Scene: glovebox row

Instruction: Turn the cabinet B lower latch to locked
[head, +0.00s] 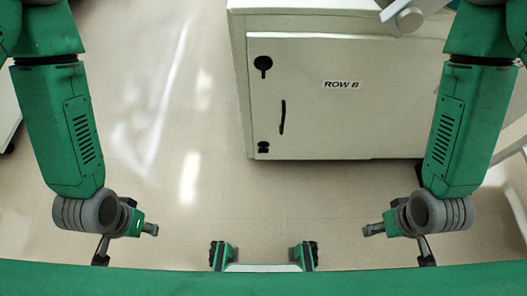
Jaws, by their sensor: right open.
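The pale cabinet (350,110) labelled ROW B stands right of centre. On its door, near the left edge, the lower latch (263,148) is a small dark shape at the bottom corner. Its exact turn is too small to tell. My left gripper (125,242) is at the lower left, well away from the cabinet; its jaws are hard to make out. My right gripper (398,243) is at the lower right, open and empty, below the cabinet in the picture. Neither gripper touches the latch.
An upper latch (263,65) sits above the lower one on the same door edge. A dark upright handle (282,117) is on the door between them. A pale device (405,18) shows at the top right. The floor (175,150) left of the cabinet is clear.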

